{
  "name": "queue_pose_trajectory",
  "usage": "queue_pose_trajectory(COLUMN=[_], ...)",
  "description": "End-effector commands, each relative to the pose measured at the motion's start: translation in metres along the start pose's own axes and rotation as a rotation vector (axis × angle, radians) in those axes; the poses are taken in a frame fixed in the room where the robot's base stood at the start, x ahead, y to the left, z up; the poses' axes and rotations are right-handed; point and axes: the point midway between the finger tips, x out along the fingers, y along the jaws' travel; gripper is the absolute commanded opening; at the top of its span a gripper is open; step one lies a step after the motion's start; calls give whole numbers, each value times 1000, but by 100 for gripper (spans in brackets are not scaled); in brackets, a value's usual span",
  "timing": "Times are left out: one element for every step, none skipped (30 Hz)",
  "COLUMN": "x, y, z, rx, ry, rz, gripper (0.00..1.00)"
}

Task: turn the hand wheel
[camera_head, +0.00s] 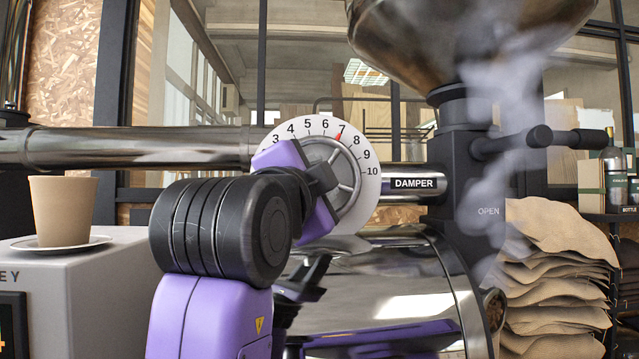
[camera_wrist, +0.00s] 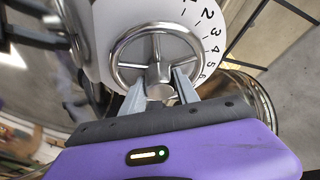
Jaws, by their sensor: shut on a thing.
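The silver spoked hand wheel (camera_head: 346,186) sits in front of a round white dial (camera_head: 371,157) beside the DAMPER label (camera_head: 414,183). A red mark on the dial is at about 7. In the wrist view the hand wheel (camera_wrist: 156,48) is ahead, with dial numbers around its right side. My gripper (camera_head: 318,183) covers the wheel's left and lower part in the head view. In the wrist view my gripper (camera_wrist: 161,82) has its two fingers closed on the near part of the wheel, on either side of a round, pale part.
A tan cup (camera_head: 62,210) stands on a saucer on a grey machine (camera_head: 105,285) at left. A horizontal metal pipe (camera_head: 140,146) runs behind my arm. A stack of sacks (camera_head: 555,290) is at right. Pale smoke drifts before the dark column under the hopper (camera_head: 450,35).

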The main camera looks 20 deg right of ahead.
Motion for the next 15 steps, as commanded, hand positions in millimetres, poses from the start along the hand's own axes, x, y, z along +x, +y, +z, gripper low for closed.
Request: queue_pose_trajectory(x=[0,0,0,0,0,0,0,0,0,0,0,0,0,0,0], y=[2,2,2,2,2,2,2,2,2,2,2,2,2,2,2], z=[1,1,1,1,1,1,1,1,1,1,1,1,1,1,1], rx=[4,6,8,9,10,10,10,10,9,9,9,9,9,9,9], ry=[-2,-2,-2,-2,-2,-2,-2,-2,-2,-2,-2,-2,-2,-2,-2], rz=[6,7,8,8,9,9,9,9,9,9,9,9,9,9,9], gripper=[0,0,0,0,0,0,0,0,0,0,0,0,0,0,45])
